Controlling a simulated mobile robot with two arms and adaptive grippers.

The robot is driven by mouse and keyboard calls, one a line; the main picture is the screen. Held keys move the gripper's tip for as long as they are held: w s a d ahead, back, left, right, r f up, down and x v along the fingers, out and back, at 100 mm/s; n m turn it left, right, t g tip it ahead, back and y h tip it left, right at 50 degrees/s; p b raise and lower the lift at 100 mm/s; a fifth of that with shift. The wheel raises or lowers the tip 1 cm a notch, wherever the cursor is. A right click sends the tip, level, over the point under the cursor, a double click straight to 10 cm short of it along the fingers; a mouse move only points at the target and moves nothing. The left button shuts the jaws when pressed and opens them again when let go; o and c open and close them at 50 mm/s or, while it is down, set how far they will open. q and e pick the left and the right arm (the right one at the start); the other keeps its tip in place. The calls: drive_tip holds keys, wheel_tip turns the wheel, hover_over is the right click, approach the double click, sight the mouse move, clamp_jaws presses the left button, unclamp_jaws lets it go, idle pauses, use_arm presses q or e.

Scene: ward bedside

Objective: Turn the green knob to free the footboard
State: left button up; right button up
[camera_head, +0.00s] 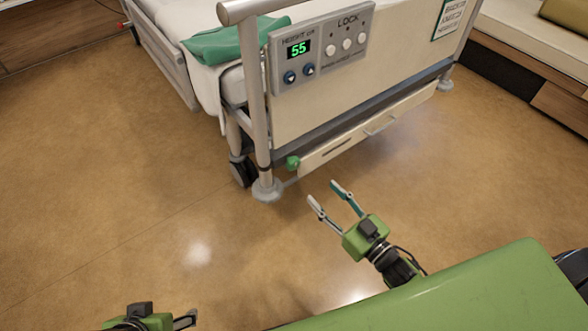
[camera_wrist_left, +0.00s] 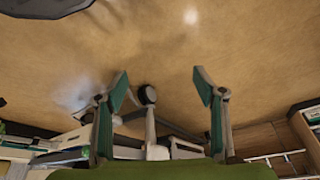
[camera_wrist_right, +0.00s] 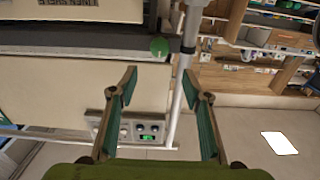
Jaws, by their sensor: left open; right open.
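The green knob (camera_head: 292,162) sits low at the left end of the bed's footboard (camera_head: 330,105), beside the metal post. In the right wrist view the knob (camera_wrist_right: 159,46) shows as a round green disc beyond my fingertips, apart from them. My right gripper (camera_head: 324,192) is open and empty, a little in front of the knob and to its right and below in the head view. My left gripper (camera_head: 188,319) is only partly in the head view, at the bottom left. In the left wrist view it (camera_wrist_left: 161,80) is open with nothing between its fingers.
A control panel (camera_head: 320,47) with a display reading 55 and LOCK buttons hangs on the footboard. A caster wheel (camera_head: 240,171) and post foot (camera_head: 267,189) stand left of the knob. A green cloth (camera_head: 225,44) drapes over the mattress. The floor in front is clear.

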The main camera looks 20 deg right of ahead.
drive_tip(key=b, duration=0.1)
approach(296, 165)
drive_tip(key=x, duration=0.3)
drive_tip(key=b+x, duration=0.1)
drive_tip(key=x, duration=0.4)
drive_tip(key=shift+w+a, duration=0.15)
drive_tip(key=shift+w, duration=0.2)
drive_tip(key=shift+w+a, duration=0.15)
drive_tip(key=shift+w, duration=0.15)
use_arm(q)
drive_tip(key=w+d+r+t+h, duration=0.1)
drive_tip(key=w+d+r+t, duration=0.1)
drive_tip(key=w, duration=0.4)
drive_tip(key=w+d+r+t, duration=0.2)
drive_tip(key=w+r+t, duration=0.2)
drive_tip(key=w+r, duration=0.1)
drive_tip(key=shift+w+d+t+h, duration=0.15)
drive_tip(key=shift+w+t+h, duration=0.25)
drive_tip(key=shift+w, duration=0.45)
drive_tip(key=shift+r, duration=0.1)
use_arm(e)
drive_tip(key=c, duration=1.1)
